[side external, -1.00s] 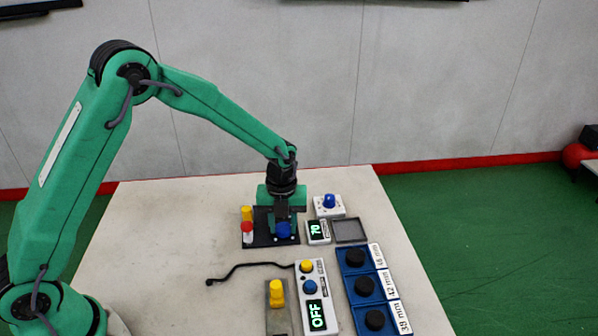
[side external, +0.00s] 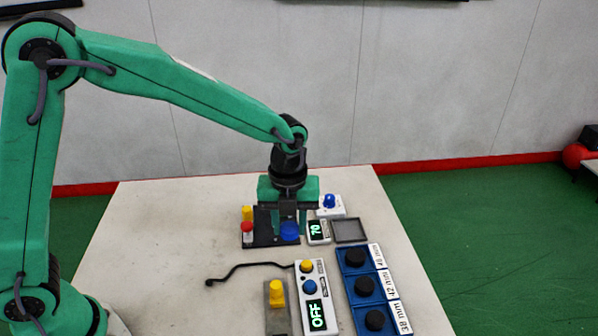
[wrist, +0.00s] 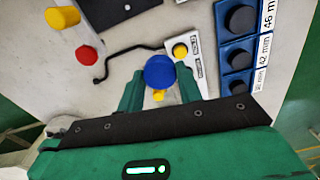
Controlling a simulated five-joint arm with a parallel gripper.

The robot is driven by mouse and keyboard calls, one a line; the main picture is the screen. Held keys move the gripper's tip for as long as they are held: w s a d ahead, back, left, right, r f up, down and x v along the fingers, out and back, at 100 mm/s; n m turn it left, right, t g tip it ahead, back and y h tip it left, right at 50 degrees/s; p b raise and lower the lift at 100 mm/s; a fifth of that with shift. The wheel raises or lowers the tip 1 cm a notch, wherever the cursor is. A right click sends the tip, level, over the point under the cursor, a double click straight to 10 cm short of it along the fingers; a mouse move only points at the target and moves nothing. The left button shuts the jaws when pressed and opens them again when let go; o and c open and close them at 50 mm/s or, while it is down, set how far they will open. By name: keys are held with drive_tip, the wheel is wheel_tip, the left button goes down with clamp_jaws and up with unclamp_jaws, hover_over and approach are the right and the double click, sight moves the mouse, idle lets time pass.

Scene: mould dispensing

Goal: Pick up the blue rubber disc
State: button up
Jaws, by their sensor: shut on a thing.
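The blue rubber disc (side external: 289,231) is held between the two fingers of my gripper (side external: 290,229). In the wrist view the disc (wrist: 160,72) sits between the green fingertips (wrist: 160,88), its round face towards the camera. In the side view it overlaps the right front part of the black plate (side external: 262,240). In the wrist view it shows apart from that plate (wrist: 103,8), so it appears to be raised. A red piece (side external: 247,229) and a yellow piece (side external: 247,213) stand at the plate's left side.
A device reading OFF (side external: 312,284), a yellow-knobbed fixture (side external: 277,308) and a blue rack of black discs (side external: 343,290) lie in front. The table's left side is clear.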

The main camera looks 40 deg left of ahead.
drive_tip(key=shift+s+d+r, duration=0.55)
drive_tip(key=shift+s+d, duration=0.05)
drive_tip(key=shift+d, duration=0.05)
drive_tip(key=shift+w+d, duration=0.2)
drive_tip(key=shift+w, duration=0.6)
hover_over(348, 231)
drive_tip(key=f, duration=0.2)
drive_tip(key=shift+w+f, duration=0.1)
drive_tip(key=shift+f, duration=0.1)
drive_tip(key=shift+f, duration=4.1)
drive_tip(key=shift+f, duration=0.3)
